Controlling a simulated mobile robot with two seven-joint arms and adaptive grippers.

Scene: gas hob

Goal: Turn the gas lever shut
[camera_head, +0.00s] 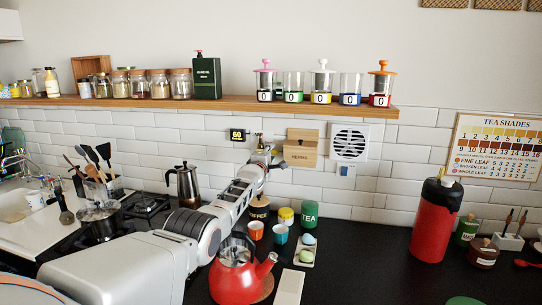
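My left arm reaches from the lower left up to the tiled wall. My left gripper (266,153) is at the wall below the shelf, small and far off, and its fingers are too small to tell open or shut. A small yellow-brown upright piece (259,140) shows right at the gripper's tip and may be the gas lever; the gripper partly covers it, and I cannot tell whether they touch. The gas hob (145,204) is at the left, partly behind my arm. My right gripper is not in view.
A wooden box (301,148) hangs on the wall just right of the gripper, and a small black sign (238,135) just left. The shelf (225,103) runs above. A red kettle (238,275), cups and a red canister (436,222) stand on the dark counter (360,265).

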